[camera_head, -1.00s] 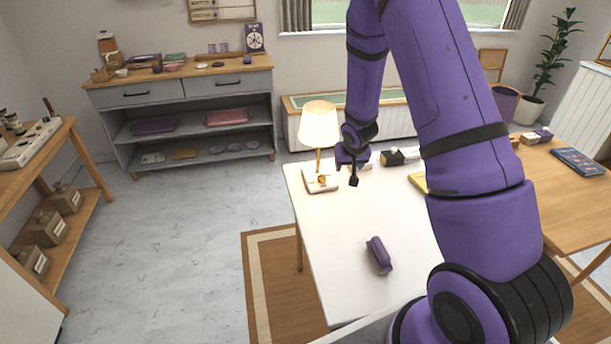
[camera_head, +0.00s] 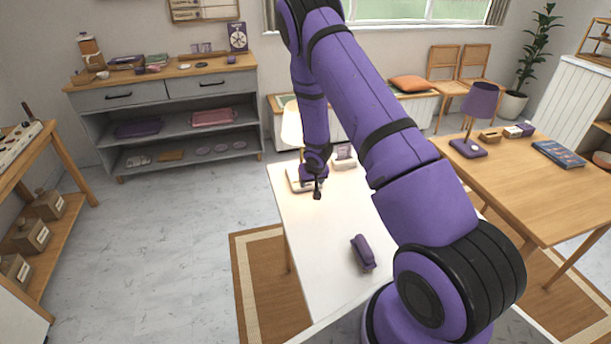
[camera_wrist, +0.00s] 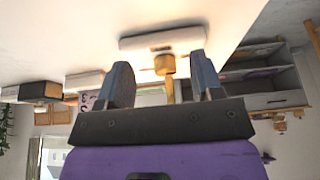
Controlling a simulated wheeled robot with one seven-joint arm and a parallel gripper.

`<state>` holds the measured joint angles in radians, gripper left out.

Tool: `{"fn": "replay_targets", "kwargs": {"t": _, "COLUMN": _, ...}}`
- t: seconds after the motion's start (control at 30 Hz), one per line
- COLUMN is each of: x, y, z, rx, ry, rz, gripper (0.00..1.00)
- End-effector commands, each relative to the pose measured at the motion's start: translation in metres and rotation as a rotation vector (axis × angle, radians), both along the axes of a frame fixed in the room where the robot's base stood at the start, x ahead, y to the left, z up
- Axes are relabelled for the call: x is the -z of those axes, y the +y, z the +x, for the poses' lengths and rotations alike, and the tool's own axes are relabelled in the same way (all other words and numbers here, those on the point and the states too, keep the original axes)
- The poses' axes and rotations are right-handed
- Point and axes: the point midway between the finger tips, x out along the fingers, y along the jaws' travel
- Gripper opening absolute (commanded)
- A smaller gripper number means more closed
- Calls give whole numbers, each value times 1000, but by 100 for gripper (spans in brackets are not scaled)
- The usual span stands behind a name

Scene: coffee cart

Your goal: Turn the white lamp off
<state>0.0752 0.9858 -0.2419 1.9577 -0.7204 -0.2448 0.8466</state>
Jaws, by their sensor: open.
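The white lamp (camera_head: 291,126) stands at the far left corner of the white table (camera_head: 312,225). Its shade looks warm and lit, and my arm hides its right part and most of the stem. Its pale base (camera_head: 293,180) shows beside my gripper (camera_head: 317,189), which points down over the table. In the wrist view, the picture is upside down. There my open gripper (camera_wrist: 163,82) has its fingers on either side of the lamp's wooden stem (camera_wrist: 167,66), with the pale base (camera_wrist: 160,40) beyond. I cannot tell whether a finger touches the lamp.
A purple object (camera_head: 363,253) lies on the white table. A small white holder (camera_head: 344,157) stands right of the lamp. A purple lamp (camera_head: 478,105) and a blue book (camera_head: 558,154) are on the wooden table at right. A grey shelf unit (camera_head: 165,110) stands behind.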

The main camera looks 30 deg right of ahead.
Motion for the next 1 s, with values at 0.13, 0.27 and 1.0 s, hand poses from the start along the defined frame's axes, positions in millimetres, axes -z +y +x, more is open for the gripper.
{"fn": "replay_targets", "kwargs": {"t": 0.13, "x": 0, "y": -9, "z": 28, "rx": 2, "ry": -2, "rz": 0, "gripper": 60}}
{"fn": "replay_targets", "kwargs": {"t": 0.27, "x": 0, "y": -15, "z": 48, "rx": 3, "ry": -1, "rz": 1, "gripper": 60}}
{"fn": "replay_targets", "kwargs": {"t": 1.0, "x": 28, "y": -20, "z": 67, "rx": 0, "ry": 0, "rz": -1, "gripper": 51}}
